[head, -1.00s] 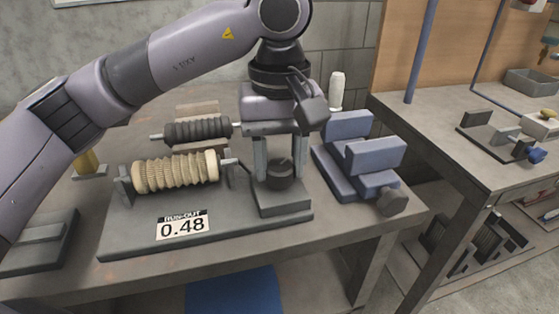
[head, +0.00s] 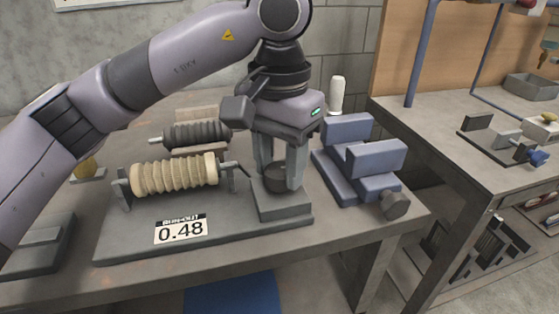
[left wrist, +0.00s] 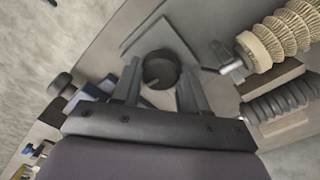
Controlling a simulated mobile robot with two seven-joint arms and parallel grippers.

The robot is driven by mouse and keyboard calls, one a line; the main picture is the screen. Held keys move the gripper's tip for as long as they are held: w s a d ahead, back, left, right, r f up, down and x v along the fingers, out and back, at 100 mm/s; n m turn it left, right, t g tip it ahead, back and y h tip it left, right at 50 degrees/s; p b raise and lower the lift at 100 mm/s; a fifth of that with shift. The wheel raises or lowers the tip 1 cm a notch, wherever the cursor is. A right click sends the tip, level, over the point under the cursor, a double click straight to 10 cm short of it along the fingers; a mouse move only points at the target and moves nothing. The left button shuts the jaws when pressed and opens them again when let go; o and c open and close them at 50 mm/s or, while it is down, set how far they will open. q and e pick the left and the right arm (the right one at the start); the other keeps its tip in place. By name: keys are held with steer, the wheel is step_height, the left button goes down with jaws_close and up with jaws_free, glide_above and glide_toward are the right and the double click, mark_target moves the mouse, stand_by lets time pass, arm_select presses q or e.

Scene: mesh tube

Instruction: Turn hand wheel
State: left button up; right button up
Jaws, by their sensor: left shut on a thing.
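The hand wheel (head: 277,180) is a dark round knob on the grey block at the right end of the fixture. In the left wrist view it shows as a dark cylinder (left wrist: 160,68). My left gripper (head: 279,175) points down over it and is shut on it, one finger on each side. The beige ribbed mesh tube (head: 175,175) lies level on a shaft between supports, left of the hand wheel. A thin crank-like rod runs between the shaft's end and the block. A sign (head: 181,230) in front reads RUN-OUT 0.48. My right gripper is not in view.
A dark ribbed roller (head: 195,135) lies behind the mesh tube. A blue vise-like block (head: 365,160) stands close to the right of my gripper, with a white bottle (head: 336,95) behind. A grey plate (head: 40,240) lies at the bench's left. A second bench stands right.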

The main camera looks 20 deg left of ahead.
mark_target(279, 169)
arm_select(q)
steer(key=shift+r+m, duration=0.1)
steer(key=shift+m, duration=0.2)
steer(key=o, duration=1.1)
steer(key=shift+c, duration=0.2)
steer(key=shift+r+p, duration=0.8)
steer(key=shift+r, duration=2.75)
